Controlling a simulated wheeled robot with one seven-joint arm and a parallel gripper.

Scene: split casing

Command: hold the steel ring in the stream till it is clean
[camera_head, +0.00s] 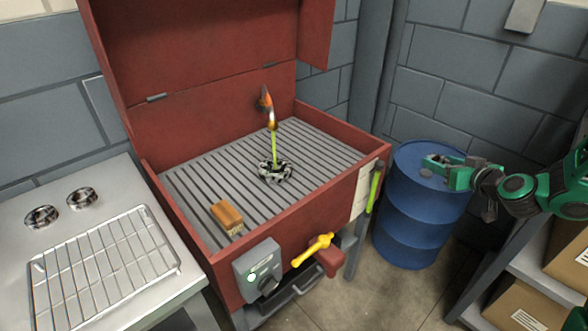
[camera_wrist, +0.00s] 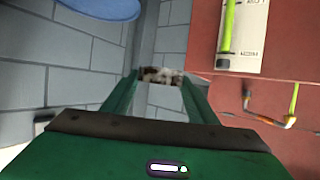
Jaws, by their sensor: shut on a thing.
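My gripper (camera_head: 428,166) is at the right of the head view, above the blue drum and outside the red washer. In the wrist view its fingers (camera_wrist: 161,84) are shut on a small metal piece (camera_wrist: 160,75), pale with brown patches, which looks like the steel ring. Much of it is hidden, and in the head view it is too small to read. A thin yellow-green stream (camera_head: 274,147) falls from the nozzle (camera_head: 268,106) into the washer. It lands on a dark, pale-patched round thing (camera_head: 275,171) on the slatted floor. The ring is well apart from the stream.
The red washer (camera_head: 178,222) has a raised lid, a wooden-backed brush (camera_head: 227,217) inside, and a yellow lever (camera_head: 313,249) in front. Two metal rings (camera_head: 41,217) (camera_head: 82,198) sit beside a wire rack (camera_head: 104,268) at left. The blue drum (camera_head: 407,222) stands right of the washer.

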